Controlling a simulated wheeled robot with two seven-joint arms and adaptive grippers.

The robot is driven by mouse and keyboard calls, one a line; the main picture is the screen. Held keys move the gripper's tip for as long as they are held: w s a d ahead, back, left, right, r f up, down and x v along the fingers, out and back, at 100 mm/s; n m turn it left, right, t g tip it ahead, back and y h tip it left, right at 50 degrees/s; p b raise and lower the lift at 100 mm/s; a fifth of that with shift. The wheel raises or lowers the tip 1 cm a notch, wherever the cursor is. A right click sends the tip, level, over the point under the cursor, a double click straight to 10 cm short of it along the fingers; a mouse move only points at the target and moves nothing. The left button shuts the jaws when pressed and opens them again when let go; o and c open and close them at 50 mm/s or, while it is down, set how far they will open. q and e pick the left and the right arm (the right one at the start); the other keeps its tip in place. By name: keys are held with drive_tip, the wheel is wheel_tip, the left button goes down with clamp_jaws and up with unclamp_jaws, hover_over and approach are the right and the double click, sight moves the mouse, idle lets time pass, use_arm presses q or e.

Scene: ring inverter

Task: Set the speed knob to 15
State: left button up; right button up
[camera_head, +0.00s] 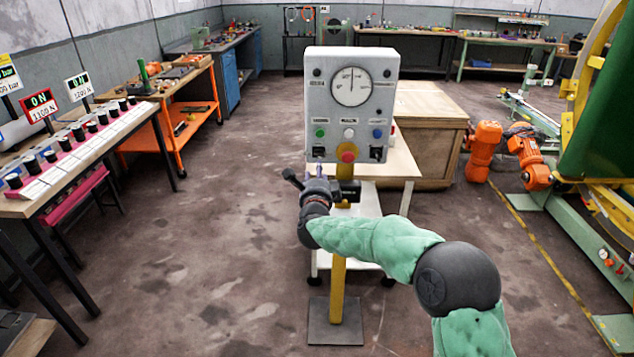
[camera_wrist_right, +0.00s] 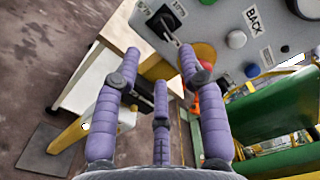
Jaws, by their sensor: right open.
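A grey control box (camera_head: 315,100) stands on a yellow post. Its round white dial (camera_head: 351,86) has a needle pointing about straight up. Two black knobs sit low on its face, a left one (camera_head: 319,152) and a right one (camera_head: 377,153); their labels are too small to read, so I cannot tell which sets speed. My right gripper (camera_head: 319,170) is open and empty, just below the left knob. In the wrist view its spread purple fingers (camera_wrist_right: 160,75) reach toward the panel, with a black knob (camera_wrist_right: 166,20) beyond them, apparently not touched. My left gripper is out of view.
A red button on a yellow base (camera_head: 347,152) sits between the knobs, below green (camera_head: 320,132), white (camera_head: 349,133) and blue (camera_head: 377,133) buttons. A white-topped cart (camera_head: 398,163) stands behind. Open floor lies to the left.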

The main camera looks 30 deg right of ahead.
drive_tip(key=shift+v, duration=1.75)
drive_tip(key=shift+f, duration=0.1)
